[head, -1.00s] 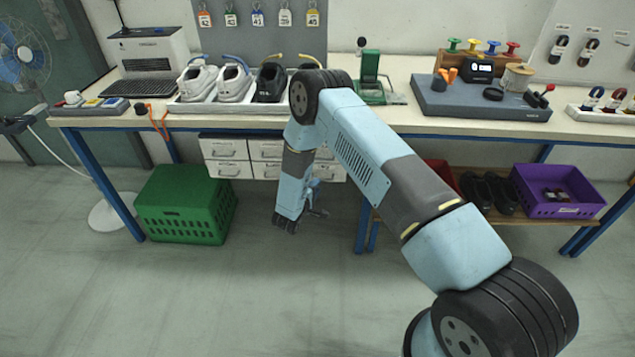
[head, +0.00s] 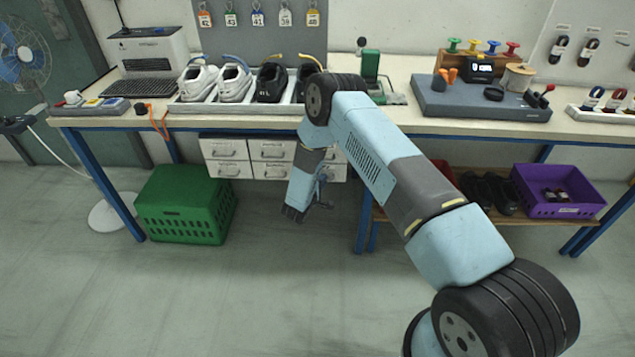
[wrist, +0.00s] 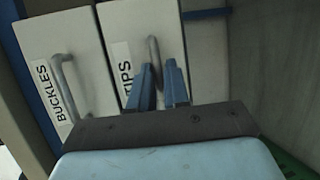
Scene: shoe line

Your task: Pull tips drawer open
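The tips drawer (wrist: 120,22) has a pale front, a "TIPS" label and a grey bar handle (wrist: 152,48). It looks shut, about level with its neighbour. In the wrist view my gripper (wrist: 159,66) has its two blue fingers apart, with the lower end of the handle between or just beyond the tips. I cannot tell if they touch it. In the head view my forearm hangs in front of the drawer unit (head: 228,159) under the bench and hides part of it; the labels there are too small to read.
A buckles drawer (wrist: 40,35) with its own handle (wrist: 66,85) is beside the tips drawer. A green crate (head: 185,210) stands on the floor left of my arm. A purple crate (head: 560,200) sits on a low shelf at right. The bench top (head: 425,122) overhangs the drawers.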

